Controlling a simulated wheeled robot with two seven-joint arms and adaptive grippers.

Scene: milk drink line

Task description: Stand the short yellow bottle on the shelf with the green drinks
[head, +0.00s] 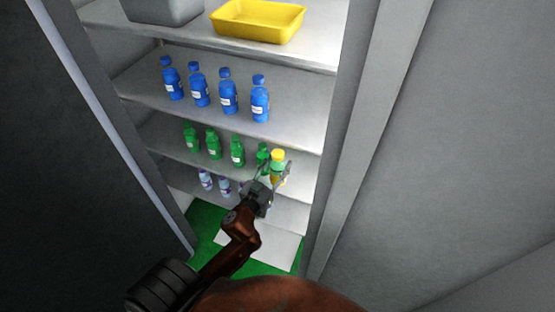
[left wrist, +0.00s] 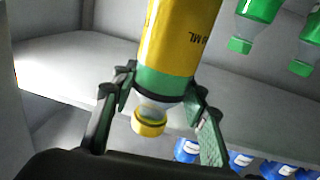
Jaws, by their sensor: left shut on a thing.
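The short yellow bottle (head: 276,179) has a yellow cap and green shoulder. My left gripper (head: 267,178) is shut around its upper part, at the right end of the shelf with the green drinks (head: 165,140). Several green bottles (head: 213,143) stand in a row to its left in the head view. In the left wrist view the scene appears upside down, with the yellow bottle (left wrist: 182,40) between the fingers (left wrist: 160,115) and its cap pointing down. Its base is out of that view, so I cannot tell whether it touches the shelf. My right gripper is not in view.
Blue bottles (head: 228,92) stand on the shelf above. Pale purple bottles (head: 206,179) stand on the shelf below. A yellow bin (head: 257,20) and a grey bin (head: 162,10) are on top. The cabinet's right post (head: 345,120) is close to the yellow bottle.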

